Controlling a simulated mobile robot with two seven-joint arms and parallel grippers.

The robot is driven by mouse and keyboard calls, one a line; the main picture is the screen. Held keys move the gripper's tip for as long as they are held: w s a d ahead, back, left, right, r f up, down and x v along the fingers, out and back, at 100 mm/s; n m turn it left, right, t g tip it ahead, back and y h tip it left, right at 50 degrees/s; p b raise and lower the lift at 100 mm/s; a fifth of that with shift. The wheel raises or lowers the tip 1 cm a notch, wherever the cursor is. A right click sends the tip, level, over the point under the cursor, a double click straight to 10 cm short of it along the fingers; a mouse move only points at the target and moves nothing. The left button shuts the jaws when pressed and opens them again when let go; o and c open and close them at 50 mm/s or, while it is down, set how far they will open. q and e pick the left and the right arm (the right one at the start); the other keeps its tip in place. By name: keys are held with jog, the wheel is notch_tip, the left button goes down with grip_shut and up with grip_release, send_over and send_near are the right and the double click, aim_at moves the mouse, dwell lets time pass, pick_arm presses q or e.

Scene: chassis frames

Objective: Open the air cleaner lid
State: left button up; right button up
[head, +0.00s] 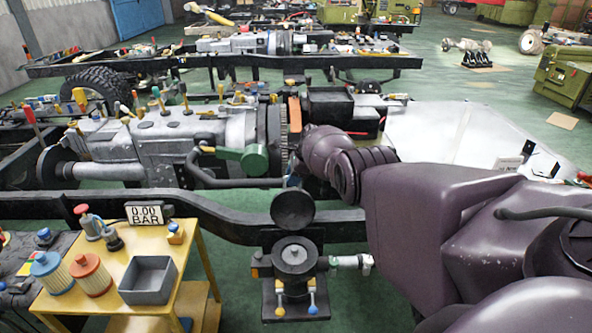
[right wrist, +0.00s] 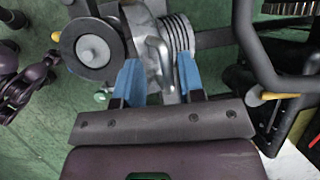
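In the head view, a dark round disc that looks like the air cleaner lid (head: 293,208) stands upright, facing me, above a round grey and black housing (head: 294,257) on a square base. Which part is the hinge or catch I cannot tell. My right arm reaches in from the right, and its gripper (head: 293,181) is mostly hidden just above the disc. In the right wrist view, its blue fingers (right wrist: 159,64) are apart, with a narrow grey part between them. A dark disc with a grey centre (right wrist: 92,48) and a ribbed silver cylinder (right wrist: 178,36) lie just beyond. My left gripper is not visible.
A black chassis rail (head: 180,210) runs behind the housing, with the engine (head: 160,140) beyond it. A yellow cart (head: 190,262) at lower left carries filters, a grey bin and a pressure display. A black pipe (right wrist: 246,50) is close right of the fingers in the wrist view.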

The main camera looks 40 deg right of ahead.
jog(key=shift+p+v, duration=1.4)
jog(key=shift+v, duration=0.1)
jog(key=shift+p+v, duration=0.8)
jog(key=shift+p, duration=0.05)
jog(key=shift+r+p, duration=0.35)
jog(key=shift+p+v, duration=0.45)
jog(key=shift+v, duration=2.3)
